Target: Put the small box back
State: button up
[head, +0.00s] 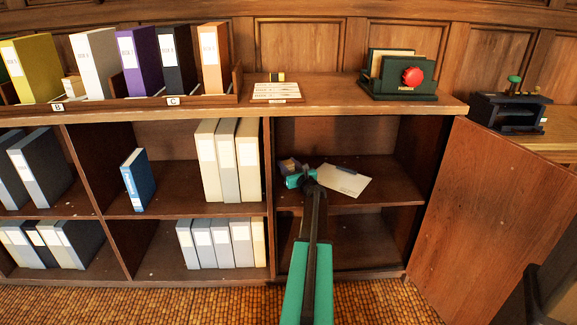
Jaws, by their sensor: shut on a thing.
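My arm reaches into the open right-hand compartment of the cabinet. My gripper (291,179), teal and dark, is at the left part of its middle shelf (395,188). It is shut on a small box (287,165), dark with a brownish side, which shows just behind the jaws. The jaws partly hide the box, and I cannot tell whether it touches the shelf.
A pale sheet (343,181) with a dark slim item lies right of my gripper. The cabinet door (495,215) stands open at the right. A dark green holder with a red knob (399,88) stands on top.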

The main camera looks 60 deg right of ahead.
jog(key=shift+f, duration=0.2)
jog(key=o, duration=1.1)
jog(key=shift+r, duration=0.15)
jog(key=shift+r, duration=0.15)
jog(key=p+v, duration=0.1)
jog(key=v, duration=0.9)
jog(key=shift+p, duration=0.4)
jog(key=shift+v, duration=1.05)
jog(key=shift+s+d, duration=0.1)
jog(key=shift+s, duration=0.05)
